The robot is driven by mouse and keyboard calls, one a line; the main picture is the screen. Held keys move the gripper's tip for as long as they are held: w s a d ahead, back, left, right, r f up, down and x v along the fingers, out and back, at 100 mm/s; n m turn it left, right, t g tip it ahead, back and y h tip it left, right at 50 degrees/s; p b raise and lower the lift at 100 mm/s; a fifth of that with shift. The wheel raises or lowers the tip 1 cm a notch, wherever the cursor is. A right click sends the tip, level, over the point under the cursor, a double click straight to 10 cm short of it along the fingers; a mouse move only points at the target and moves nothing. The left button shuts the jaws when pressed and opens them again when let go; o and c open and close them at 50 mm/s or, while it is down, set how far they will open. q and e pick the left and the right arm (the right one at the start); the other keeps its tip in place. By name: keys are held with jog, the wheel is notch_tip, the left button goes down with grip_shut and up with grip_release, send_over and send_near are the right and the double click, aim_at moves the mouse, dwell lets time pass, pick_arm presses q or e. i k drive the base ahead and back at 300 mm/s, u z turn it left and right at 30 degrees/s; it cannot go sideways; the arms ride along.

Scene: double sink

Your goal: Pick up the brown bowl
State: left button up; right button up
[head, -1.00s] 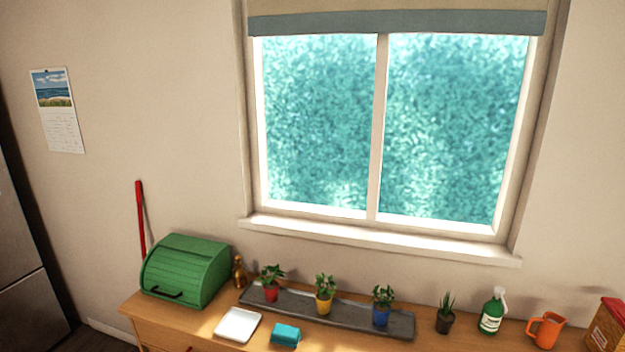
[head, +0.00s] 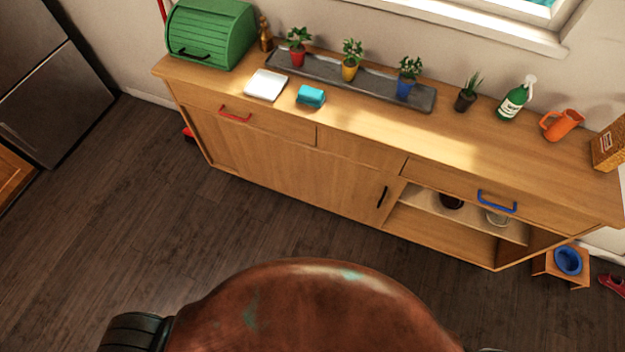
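A small dark brown object (head: 451,201), likely the brown bowl, sits on the open shelf at the right of the wooden sideboard (head: 290,165). Its upper part is cut off by the drawer front above, so its full shape is hidden. A pale bowl-like item (head: 497,218) stands to its right on the same shelf. Neither of my grippers shows in the head view.
The sideboard top holds a green bread box (head: 212,35), a white tray (head: 266,85), a blue sponge (head: 311,96), potted plants, a green bottle and an orange jug. A blue bowl (head: 568,260) in a wooden stand is on the floor at right. Wooden floor before the sideboard is clear.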

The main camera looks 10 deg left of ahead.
aim_at(448, 202)
jog(key=z, duration=1.5)
